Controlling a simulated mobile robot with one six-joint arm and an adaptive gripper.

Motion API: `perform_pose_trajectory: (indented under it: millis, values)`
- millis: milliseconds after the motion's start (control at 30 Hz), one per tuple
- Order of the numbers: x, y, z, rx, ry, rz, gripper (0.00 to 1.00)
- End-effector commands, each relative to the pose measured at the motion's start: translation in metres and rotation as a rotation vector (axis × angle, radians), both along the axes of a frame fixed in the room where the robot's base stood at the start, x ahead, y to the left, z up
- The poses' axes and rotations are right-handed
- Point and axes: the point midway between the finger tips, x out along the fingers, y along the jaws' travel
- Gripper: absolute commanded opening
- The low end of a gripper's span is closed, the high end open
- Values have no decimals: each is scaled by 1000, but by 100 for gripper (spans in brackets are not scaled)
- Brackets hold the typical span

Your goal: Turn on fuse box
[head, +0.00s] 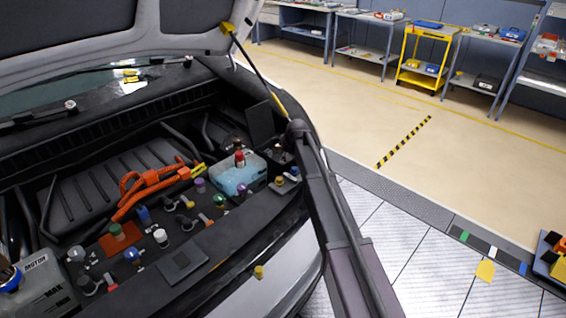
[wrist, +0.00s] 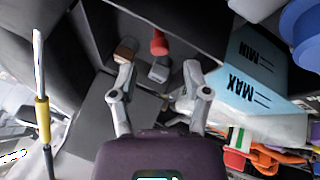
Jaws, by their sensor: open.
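A dark box that looks like the fuse box stands right of the coolant tank in the engine bay; its raised dark lid (head: 260,122) shows in the head view. In the wrist view a red knob or lever (wrist: 158,43), a brown-topped part (wrist: 125,52) and a grey block (wrist: 159,71) lie around the fingertips; I cannot tell which is the switch. My gripper (wrist: 157,72) is open, its two fingers spread apart with the grey block between them in the picture. Contact cannot be told. In the head view my dark arm reaches over the car's front right corner and hides part of that area.
The translucent coolant tank (head: 238,177) stands close beside the gripper, marked MAX and MIN in the wrist view (wrist: 250,80). Orange cables (head: 150,188) and several coloured caps lie to the left. A yellow-ended hood prop (head: 262,84) rises close by.

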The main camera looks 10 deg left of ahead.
Motion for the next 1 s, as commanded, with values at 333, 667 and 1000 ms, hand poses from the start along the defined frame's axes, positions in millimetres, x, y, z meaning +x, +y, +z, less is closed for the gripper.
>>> perform_pose_trajectory:
  millis: [333,667,1000]
  values:
    - [15,8,-30,0,0,-1,61]
    - [22,11,-40,0,0,-1,61]
    - [22,11,-40,0,0,-1,61]
